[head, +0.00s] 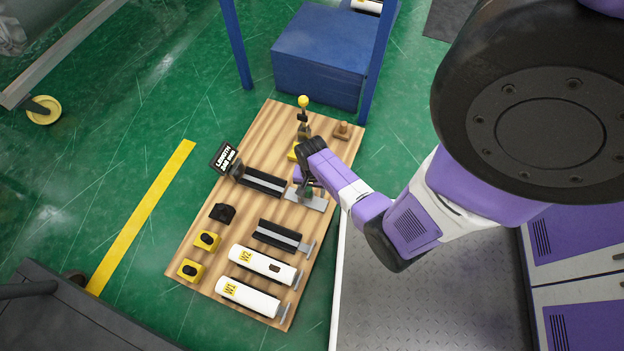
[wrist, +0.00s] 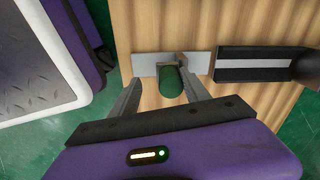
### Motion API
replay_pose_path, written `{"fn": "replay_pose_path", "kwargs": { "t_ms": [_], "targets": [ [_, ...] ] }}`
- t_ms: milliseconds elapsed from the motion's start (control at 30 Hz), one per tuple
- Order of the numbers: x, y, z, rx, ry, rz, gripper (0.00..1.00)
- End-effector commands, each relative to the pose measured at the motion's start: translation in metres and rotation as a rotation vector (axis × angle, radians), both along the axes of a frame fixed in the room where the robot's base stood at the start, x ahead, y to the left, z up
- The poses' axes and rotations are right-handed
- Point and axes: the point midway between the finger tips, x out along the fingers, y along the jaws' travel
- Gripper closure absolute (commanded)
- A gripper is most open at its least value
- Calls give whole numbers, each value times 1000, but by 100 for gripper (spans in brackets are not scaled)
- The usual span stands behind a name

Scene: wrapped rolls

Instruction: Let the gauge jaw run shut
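The length gauge lies on the wooden board, with a black rail (head: 262,181) carrying a pale strip and a dark display (head: 224,158) at its left end. The display reads LENGTH and a number too small to read surely. The jaw is a grey plate (head: 316,203) at the rail's right end, also in the wrist view (wrist: 145,65). A green knob (wrist: 171,81) stands at the plate. My gripper (wrist: 162,80) is open, with one finger on each side of the knob. A gap shows at the left finger; I cannot tell whether the right one touches.
Wrapped rolls W2 (head: 262,265) and W1 (head: 247,297) lie at the board's near end. A second black cradle (head: 279,236), yellow blocks (head: 207,240) and a black piece (head: 222,213) lie nearby. A yellow-topped lever (head: 303,103) stands at the far end.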

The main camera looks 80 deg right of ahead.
Motion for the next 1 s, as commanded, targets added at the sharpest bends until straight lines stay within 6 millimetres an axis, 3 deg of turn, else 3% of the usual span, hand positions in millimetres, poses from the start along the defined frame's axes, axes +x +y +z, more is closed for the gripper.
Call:
{"fn": "replay_pose_path", "kwargs": {
  "t_ms": [167, 400, 600, 1000],
  "targets": [
    [-2, 1, 11, 2, 4, 1, 50],
    [-1, 0, 52, -1, 2, 0, 50],
    [-1, 0, 74, -1, 2, 0, 50],
    [0, 0, 78, 0, 0, 0, 50]
  ]
}}
